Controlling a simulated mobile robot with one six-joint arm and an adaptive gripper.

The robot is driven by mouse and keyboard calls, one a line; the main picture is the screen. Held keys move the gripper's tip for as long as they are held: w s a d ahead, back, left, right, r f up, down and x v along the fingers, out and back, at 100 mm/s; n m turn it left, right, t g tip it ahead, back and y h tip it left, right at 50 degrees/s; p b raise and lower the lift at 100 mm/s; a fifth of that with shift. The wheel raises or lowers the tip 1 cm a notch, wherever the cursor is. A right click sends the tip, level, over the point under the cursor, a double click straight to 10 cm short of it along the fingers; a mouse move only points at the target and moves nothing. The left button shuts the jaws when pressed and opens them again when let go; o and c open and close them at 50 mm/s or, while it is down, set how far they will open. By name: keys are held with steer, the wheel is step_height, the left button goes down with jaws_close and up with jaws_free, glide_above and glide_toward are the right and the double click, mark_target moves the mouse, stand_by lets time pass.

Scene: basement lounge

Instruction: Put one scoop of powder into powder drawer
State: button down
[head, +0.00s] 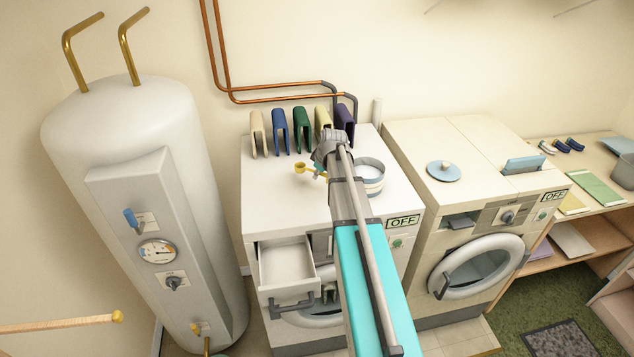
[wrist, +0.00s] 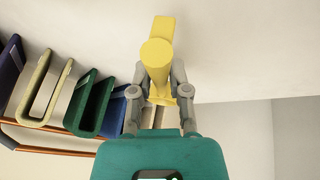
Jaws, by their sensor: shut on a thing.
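My gripper (wrist: 160,98) is shut on the handle of a yellow scoop (wrist: 158,55). In the head view the scoop (head: 302,169) is held above the left machine's top, left of my wrist. I cannot tell whether powder is in it. A round tub (head: 371,187) with a blue band stands uncovered on that machine, right of my gripper and partly hidden by my arm. The powder drawer (head: 285,265) is pulled open at the machine's front left, below the scoop's level. Its white inside looks bare.
Several coloured upright holders (head: 279,131) stand along the back of the left machine, close behind my gripper. A blue lid (head: 443,171) lies on the right machine (head: 480,165). A tall white boiler (head: 150,200) stands at the left. The machine top's left part is clear.

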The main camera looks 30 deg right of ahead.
mark_target(318, 186)
steer(key=shift+w+f+b, duration=0.15)
steer(key=shift+f+b, duration=1.3)
steer(key=shift+f, duration=0.25)
steer(key=shift+f, duration=0.1)
steer(key=c, duration=0.6)
jaws_free()
steer(key=p+v, duration=1.1)
steer(key=v, duration=0.1)
steer(key=s+a+m+g, duration=0.2)
steer(key=s+a+m, duration=0.1)
steer(key=s+a, duration=0.6)
steer(key=s+a+f+m+g, duration=0.1)
steer(key=s+a+m+g, duration=0.2)
steer(key=s+a, duration=0.6)
steer(key=a, duration=0.7)
steer(key=shift+s+f, duration=0.2)
steer(key=shift+f, duration=0.05)
